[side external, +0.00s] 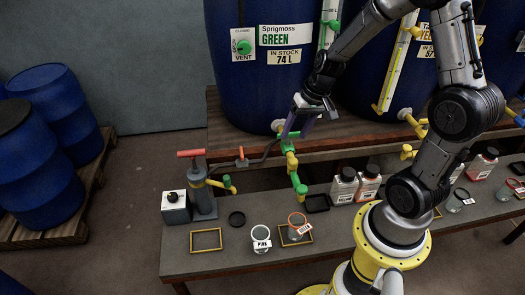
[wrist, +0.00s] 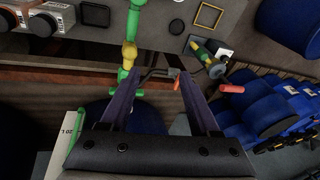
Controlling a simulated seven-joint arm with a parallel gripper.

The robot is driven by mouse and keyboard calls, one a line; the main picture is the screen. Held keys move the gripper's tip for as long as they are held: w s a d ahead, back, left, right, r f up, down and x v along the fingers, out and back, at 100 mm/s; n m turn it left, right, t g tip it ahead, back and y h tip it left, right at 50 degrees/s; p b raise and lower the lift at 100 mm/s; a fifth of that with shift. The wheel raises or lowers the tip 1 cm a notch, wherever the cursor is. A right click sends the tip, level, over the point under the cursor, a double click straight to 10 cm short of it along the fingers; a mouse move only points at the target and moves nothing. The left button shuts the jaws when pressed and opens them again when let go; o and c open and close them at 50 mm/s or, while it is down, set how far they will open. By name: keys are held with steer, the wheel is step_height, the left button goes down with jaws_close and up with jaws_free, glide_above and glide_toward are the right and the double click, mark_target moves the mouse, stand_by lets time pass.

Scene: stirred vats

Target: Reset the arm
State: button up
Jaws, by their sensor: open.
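My gripper (side external: 290,128) is raised in front of the large blue Sprigmoss GREEN vat (side external: 255,90), near the green and yellow outlet pipe (side external: 292,165). In the wrist view my gripper (wrist: 160,80) shows two purple fingers spread apart with nothing held between them. The pipe (wrist: 130,52) runs just beyond the left finger there. A dark bent lever (wrist: 160,73) shows beyond the gap between the fingertips. I cannot tell whether a finger touches the pipe.
A grey bench (side external: 215,262) below holds a pump with a red handle (side external: 200,185), a PINE jar (side external: 261,240), a jar with an orange rim (side external: 297,226) and several bottles (side external: 344,187). Blue drums (side external: 55,100) stand on a pallet at left. The floor between is clear.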

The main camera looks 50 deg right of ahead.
steer(key=s+a+r+n+t, duration=0.25)
steer(key=a+r, duration=0.25)
steer(key=r, duration=0.3)
steer(key=s+a+r+n+t, duration=0.1)
steer(key=s+a+r+n, duration=0.2)
steer(key=a+r, duration=0.35)
steer(key=s+r+n, duration=0.1)
steer(key=s, duration=1)
steer(key=shift+r+n+g+h, duration=0.15)
steer(key=shift+n+g+h, duration=0.2)
steer(key=shift+g+h, duration=0.1)
